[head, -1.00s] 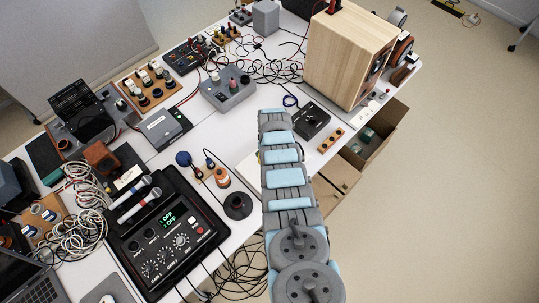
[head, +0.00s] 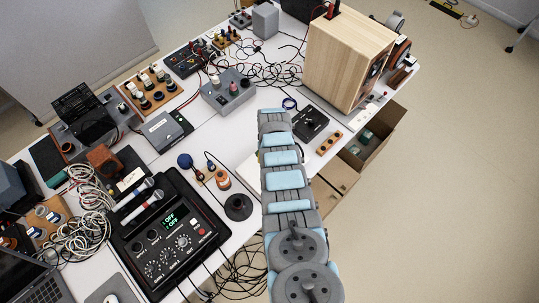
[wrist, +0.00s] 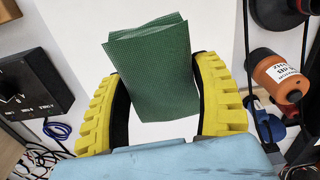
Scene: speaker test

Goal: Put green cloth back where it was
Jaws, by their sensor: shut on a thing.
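The green cloth (wrist: 152,60) is a folded, textured pad seen in the wrist view. It sits between the two yellow ribbed fingers of my gripper (wrist: 158,100), which is shut on it. The cloth stands out beyond the fingers over a white surface (wrist: 85,30). I cannot tell whether it touches that surface. In the head view my own arm hides the cloth and the gripper.
A black box with a knob (wrist: 35,85) lies left of the gripper in the wrist view; an orange cylinder (wrist: 275,75) and a black round piece (wrist: 280,12) are at right. In the head view a wooden speaker (head: 345,55), cables and a black mixer (head: 170,235) crowd the table.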

